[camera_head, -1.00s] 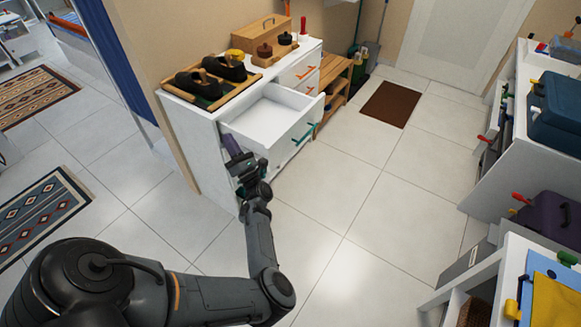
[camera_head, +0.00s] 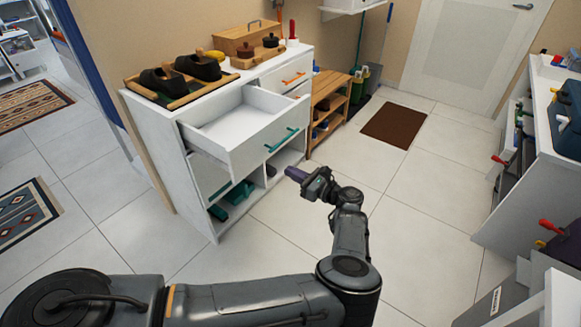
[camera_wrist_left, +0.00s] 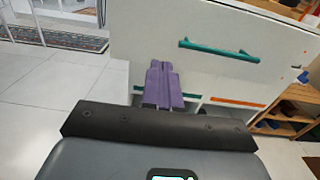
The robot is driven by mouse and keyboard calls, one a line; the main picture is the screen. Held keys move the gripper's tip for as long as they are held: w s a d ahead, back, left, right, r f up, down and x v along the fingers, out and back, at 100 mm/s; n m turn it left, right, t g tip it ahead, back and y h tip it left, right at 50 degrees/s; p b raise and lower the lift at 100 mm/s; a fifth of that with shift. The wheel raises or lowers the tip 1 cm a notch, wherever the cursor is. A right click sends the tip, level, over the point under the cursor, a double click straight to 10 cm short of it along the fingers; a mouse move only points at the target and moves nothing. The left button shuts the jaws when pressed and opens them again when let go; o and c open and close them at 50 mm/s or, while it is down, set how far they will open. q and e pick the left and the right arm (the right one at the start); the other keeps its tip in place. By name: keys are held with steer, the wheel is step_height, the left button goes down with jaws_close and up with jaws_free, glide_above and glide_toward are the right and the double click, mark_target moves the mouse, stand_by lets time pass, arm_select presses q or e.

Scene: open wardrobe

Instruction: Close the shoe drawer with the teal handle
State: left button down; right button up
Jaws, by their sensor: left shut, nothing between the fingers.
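The white shoe drawer (camera_head: 245,132) is pulled out of the white cabinet (camera_head: 165,150), and its inside looks empty. Its teal handle (camera_head: 281,140) is on the front panel and also shows in the left wrist view (camera_wrist_left: 218,50). My left gripper (camera_head: 289,171) is shut and empty, with purple fingers. It is in front of the drawer, below the handle in the head view, and apart from it. In the left wrist view the purple fingers (camera_wrist_left: 163,85) point toward the drawer front, left of the handle's middle. My right gripper is not in view.
Dark shoes (camera_head: 198,68) on a wooden rack and a wooden box (camera_head: 247,38) stand on the cabinet top. Another drawer has an orange handle (camera_head: 293,77). A wooden shelf (camera_head: 325,110) stands right of the cabinet. The tiled floor (camera_head: 420,215) in the middle is clear.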

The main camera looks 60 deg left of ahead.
arm_select(q)
steer(key=s+a, duration=0.2)
steer(key=b, duration=0.2)
glide_toward(254, 153)
steer(key=a, duration=0.1)
steer(key=b+x, duration=0.1)
steer(key=x, duration=0.4)
steer(key=shift+s+d+f+b, duration=0.15)
steer(key=shift+s+b, duration=0.15)
steer(key=shift+b, duration=0.05)
steer(key=shift+a, duration=0.55)
steer(key=shift+s, duration=0.1)
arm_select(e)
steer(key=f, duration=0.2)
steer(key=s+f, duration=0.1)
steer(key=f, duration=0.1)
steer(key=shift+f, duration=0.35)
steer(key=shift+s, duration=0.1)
